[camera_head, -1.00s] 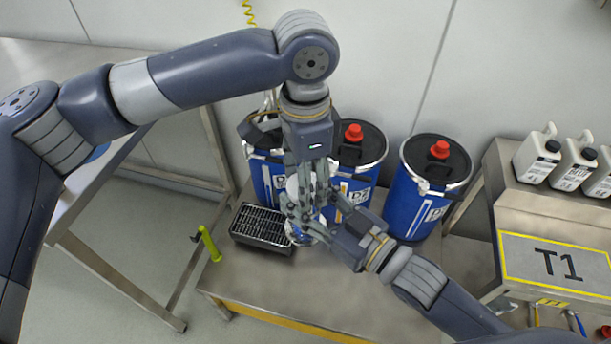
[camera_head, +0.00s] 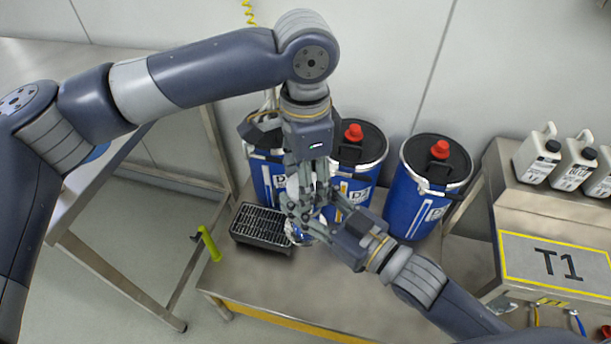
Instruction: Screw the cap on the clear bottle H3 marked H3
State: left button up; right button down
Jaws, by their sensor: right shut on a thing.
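The clear bottle H3 (camera_head: 295,233) is mostly hidden behind my two grippers above the steel table; only a pale, bluish part of it shows low down. My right gripper (camera_head: 313,222) comes in from the lower right and is shut on the bottle. My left gripper (camera_head: 303,203) points down from above over the bottle, its fingers close around its top. The cap cannot be made out between the fingers. Whether the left fingers are shut on it is hidden, and the H3 mark does not show.
A black slotted tray (camera_head: 262,228) is just left of the bottle. Blue drums with black lids stand behind, one at right (camera_head: 428,190). The steel table (camera_head: 290,285) is clear in front. White jugs (camera_head: 538,152) stand far right.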

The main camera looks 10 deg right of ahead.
pick_arm(q)
jog(key=o, duration=1.2)
jog(key=shift+r, duration=0.15)
jog(key=shift+r, duration=2.15)
jog(key=shift+c, duration=0.5)
